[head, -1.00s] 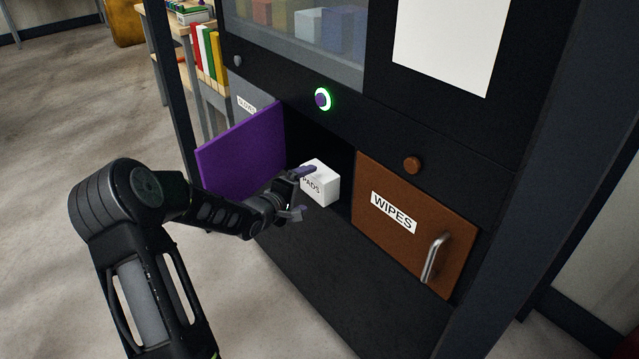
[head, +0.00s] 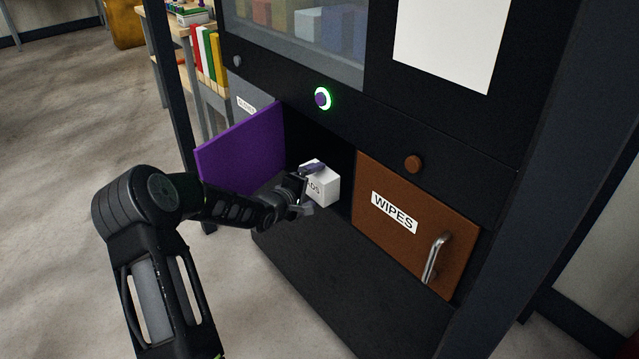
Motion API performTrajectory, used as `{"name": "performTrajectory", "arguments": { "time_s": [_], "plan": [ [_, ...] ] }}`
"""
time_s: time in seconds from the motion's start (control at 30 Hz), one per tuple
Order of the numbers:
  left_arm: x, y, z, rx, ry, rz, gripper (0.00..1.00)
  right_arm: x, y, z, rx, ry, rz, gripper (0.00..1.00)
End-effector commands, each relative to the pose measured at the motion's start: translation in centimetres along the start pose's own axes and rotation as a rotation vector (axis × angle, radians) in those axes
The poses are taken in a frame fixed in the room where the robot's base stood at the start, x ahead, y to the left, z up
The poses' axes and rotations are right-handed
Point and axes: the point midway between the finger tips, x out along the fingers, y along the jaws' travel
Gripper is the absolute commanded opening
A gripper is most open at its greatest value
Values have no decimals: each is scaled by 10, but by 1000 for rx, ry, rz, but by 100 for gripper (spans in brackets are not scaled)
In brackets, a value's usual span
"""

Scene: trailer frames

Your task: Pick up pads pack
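The pads pack (head: 325,185) is a white box with dark lettering, partly covered by my gripper. It sits in the open dark compartment behind the swung-out purple door (head: 241,152). My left gripper (head: 309,189) is at the front of the pack, with its fingers apart. One finger reaches over the upper front of the pack and the other is at its lower left. I cannot tell whether the fingers touch it. My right gripper is not in view.
Right of the compartment is a closed brown WIPES door (head: 415,225) with a metal handle (head: 435,258). A lit green-ringed button (head: 323,99) is above. The open purple door stands close behind my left forearm. A shelf with coloured binders (head: 208,54) is at the back left.

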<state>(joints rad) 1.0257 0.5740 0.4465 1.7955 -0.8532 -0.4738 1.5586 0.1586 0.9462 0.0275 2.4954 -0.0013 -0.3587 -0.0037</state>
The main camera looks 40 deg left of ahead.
Motion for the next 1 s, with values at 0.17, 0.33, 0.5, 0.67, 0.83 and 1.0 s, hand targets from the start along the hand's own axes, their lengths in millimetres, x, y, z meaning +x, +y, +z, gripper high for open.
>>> {"name": "performTrajectory", "arguments": {
  "time_s": [0.17, 0.33, 0.5, 0.67, 0.83, 1.0],
  "plan": [
    [0, 0, 0, 0, 0, 0, 83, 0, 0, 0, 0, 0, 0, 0],
    [0, 0, 0, 0, 0, 0, 69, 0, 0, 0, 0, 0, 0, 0],
    [0, 0, 0, 0, 0, -1, 55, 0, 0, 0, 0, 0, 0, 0],
    [0, 0, 0, 0, 0, -1, 42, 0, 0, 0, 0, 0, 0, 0],
    [0, 0, 0, 0, 0, 0, 39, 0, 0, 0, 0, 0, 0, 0],
    [-2, 4, 0, 1, 0, 1, 39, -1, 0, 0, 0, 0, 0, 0]
  ]
}}
